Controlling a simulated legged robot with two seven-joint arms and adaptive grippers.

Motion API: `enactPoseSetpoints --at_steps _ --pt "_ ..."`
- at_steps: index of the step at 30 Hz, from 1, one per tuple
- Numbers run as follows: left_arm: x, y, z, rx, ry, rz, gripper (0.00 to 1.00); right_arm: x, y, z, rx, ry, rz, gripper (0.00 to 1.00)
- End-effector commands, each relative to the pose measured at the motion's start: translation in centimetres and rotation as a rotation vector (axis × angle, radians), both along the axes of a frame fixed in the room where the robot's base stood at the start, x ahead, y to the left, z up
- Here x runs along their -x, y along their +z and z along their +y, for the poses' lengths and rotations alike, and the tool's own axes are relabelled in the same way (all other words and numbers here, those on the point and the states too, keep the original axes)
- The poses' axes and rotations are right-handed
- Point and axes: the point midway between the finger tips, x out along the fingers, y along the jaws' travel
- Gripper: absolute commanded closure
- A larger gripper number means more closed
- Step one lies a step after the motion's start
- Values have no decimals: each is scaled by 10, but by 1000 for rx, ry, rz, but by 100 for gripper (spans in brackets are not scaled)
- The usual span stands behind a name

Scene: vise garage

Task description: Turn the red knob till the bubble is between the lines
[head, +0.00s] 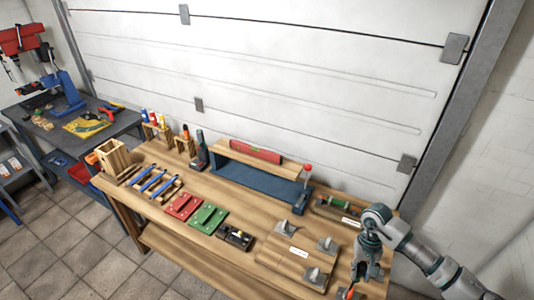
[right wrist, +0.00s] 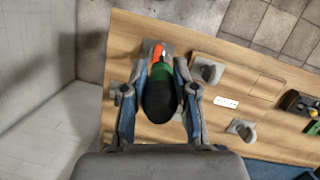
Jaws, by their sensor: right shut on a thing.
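The red knob (head: 308,167) stands at the right end of a blue base (head: 258,184) on the bench. A red level (head: 255,152) lies on a wooden board above this base. Its bubble and lines are too small to make out. My right gripper (head: 360,280) is at the front right of the bench, well away from the knob. In the right wrist view its fingers (right wrist: 158,95) are shut on a handled tool (right wrist: 160,98) with a black end, a green band and an orange part. My left gripper is out of view.
Several grey clamps (head: 326,244) stand on a wooden board left of my right gripper. A tray with a green-handled tool (head: 335,206) lies between it and the knob. Red (head: 183,206) and green (head: 208,218) plates lie farther left. The garage door is behind.

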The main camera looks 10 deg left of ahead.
Motion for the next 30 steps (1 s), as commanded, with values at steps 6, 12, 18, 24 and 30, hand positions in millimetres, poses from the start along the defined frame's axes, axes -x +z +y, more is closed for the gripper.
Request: enactPoseSetpoints --at_steps 6,12,18,24,30 --pt "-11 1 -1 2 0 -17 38 0 0 0 0 -1 0 100" --pt "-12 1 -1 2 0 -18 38 0 0 0 0 -1 0 100" --pt "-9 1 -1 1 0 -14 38 0 0 1 1 0 0 100" --pt "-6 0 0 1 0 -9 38 0 0 0 0 -1 0 100" --pt "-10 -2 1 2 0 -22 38 0 -4 0 0 -1 3 100"
